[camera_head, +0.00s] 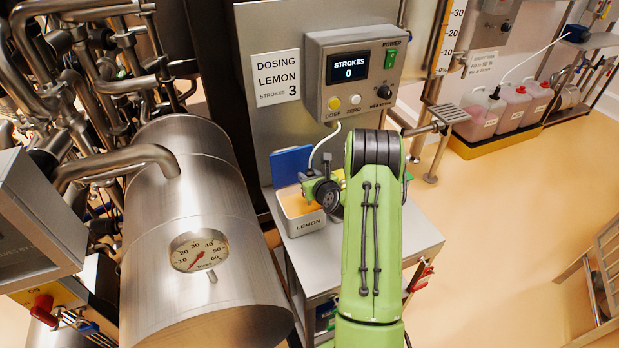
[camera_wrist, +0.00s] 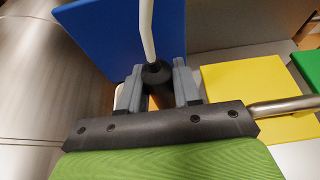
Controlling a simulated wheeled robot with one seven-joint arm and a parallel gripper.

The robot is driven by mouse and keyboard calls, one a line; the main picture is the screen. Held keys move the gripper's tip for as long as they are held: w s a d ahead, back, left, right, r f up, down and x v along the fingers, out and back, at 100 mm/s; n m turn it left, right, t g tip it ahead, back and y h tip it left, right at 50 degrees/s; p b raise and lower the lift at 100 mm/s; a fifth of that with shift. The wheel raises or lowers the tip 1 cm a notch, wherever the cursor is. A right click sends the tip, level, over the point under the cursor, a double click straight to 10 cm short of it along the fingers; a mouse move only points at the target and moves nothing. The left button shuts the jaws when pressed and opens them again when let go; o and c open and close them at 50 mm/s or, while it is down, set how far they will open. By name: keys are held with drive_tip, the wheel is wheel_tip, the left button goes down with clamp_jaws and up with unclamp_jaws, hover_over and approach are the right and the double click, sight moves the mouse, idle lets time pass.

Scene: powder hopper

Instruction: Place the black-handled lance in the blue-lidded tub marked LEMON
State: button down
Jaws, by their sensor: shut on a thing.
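The LEMON tub (camera_head: 306,226) is a pale open container on the steel bench, with orange-yellow contents showing inside. Its blue lid (camera_head: 291,165) stands raised behind it and also shows in the wrist view (camera_wrist: 115,38). My gripper (camera_wrist: 163,82) is shut on the black handle of the lance (camera_wrist: 157,76), one grey finger on each side. A white hose rises from the handle and, in the head view, curves up toward the dosing box. My gripper (camera_head: 316,183) is over the tub's back right part. The lance's lower end is hidden, so I cannot tell how deep it reaches.
The dosing box (camera_head: 352,74) behind the bench reads STROKES 0; a sign beside it says LEMON, STROKES 3. A yellow lid (camera_wrist: 260,98) and a green lid (camera_wrist: 308,68) lie to the right. A large steel vessel (camera_head: 200,240) is close on the left.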

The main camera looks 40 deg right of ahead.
drive_tip(key=shift+f, duration=0.15)
drive_tip(key=c, duration=0.8)
unclamp_jaws()
